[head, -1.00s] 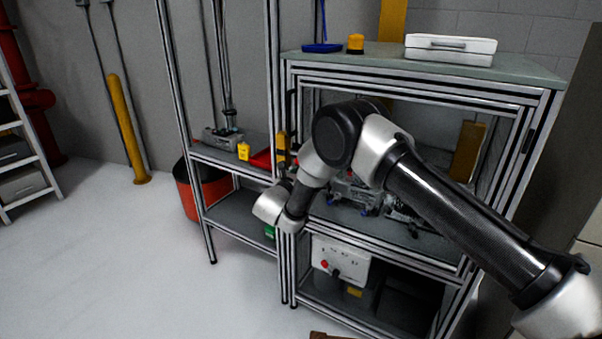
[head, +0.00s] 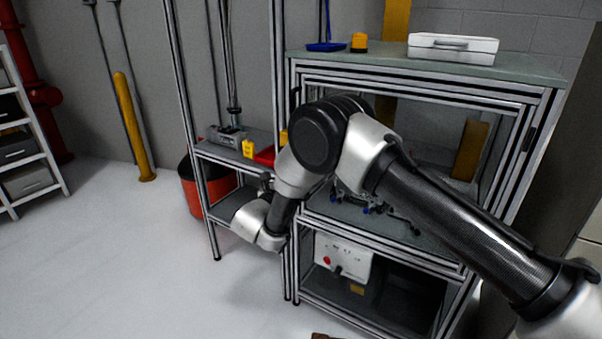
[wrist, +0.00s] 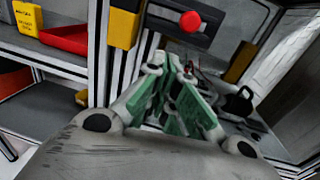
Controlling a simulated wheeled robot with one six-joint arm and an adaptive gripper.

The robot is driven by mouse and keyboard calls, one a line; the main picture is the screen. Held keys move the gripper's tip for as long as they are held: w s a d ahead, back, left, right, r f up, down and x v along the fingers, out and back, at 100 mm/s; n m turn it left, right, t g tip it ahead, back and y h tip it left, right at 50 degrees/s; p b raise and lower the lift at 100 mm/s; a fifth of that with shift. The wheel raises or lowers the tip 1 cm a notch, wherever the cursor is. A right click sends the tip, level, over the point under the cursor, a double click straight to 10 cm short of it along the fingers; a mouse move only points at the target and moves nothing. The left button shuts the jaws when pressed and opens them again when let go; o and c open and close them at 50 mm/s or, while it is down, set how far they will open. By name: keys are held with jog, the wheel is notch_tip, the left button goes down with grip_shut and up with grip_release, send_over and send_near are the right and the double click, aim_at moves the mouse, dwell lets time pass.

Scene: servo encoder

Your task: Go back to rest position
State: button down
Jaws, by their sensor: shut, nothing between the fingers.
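My gripper (wrist: 168,68) shows in the wrist view with its green-padded fingers converging, shut and empty. In the wrist view it points toward the framed workstation, with a red button (wrist: 190,21) beyond the fingers. In the head view my arm bends in front of the workstation frame, its wrist end hanging low by the left shelf. The fingers cannot be made out in the head view.
The aluminium-framed workstation (head: 420,69) stands close behind my arm, a white case (head: 452,47) on top. A side shelf (head: 225,157) holds a yellow container (head: 248,148) and a red tray (head: 264,156). An orange bin (head: 188,197) stands behind it. Floor (head: 110,260) at left is clear.

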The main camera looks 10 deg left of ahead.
jog(key=s+d+f+m+g+h, duration=0.35)
jog(key=s+d+f+g, duration=0.2)
jog(key=d, duration=0.25)
jog(key=s+d+r+m+g+h, duration=0.1)
jog(key=s+d+r+m+g, duration=0.15)
jog(key=d, duration=0.35)
jog(key=s+d+r+m+g, duration=0.2)
jog(key=d+r+m+g, duration=0.1)
jog(key=d+m, duration=0.15)
jog(key=s+d+r+m+g+h, duration=0.1)
jog(key=s+d+r+m+g, duration=0.15)
jog(key=d, duration=0.45)
jog(key=s+d+r+m+y, duration=0.5)
jog(key=s+d+r+m, duration=0.5)
jog(key=s+d, duration=0.3)
jog(key=s+d+r+m+y, duration=0.5)
jog(key=s+d+r+m, duration=0.4)
jog(key=s+d+r, duration=0.3)
jog(key=s+d, duration=0.2)
jog(key=s, duration=0.1)
jog(key=shift+r+m, duration=0.15)
jog(key=shift+m, duration=0.25)
jog(key=shift+a+y, duration=0.1)
jog(key=shift+y, duration=0.15)
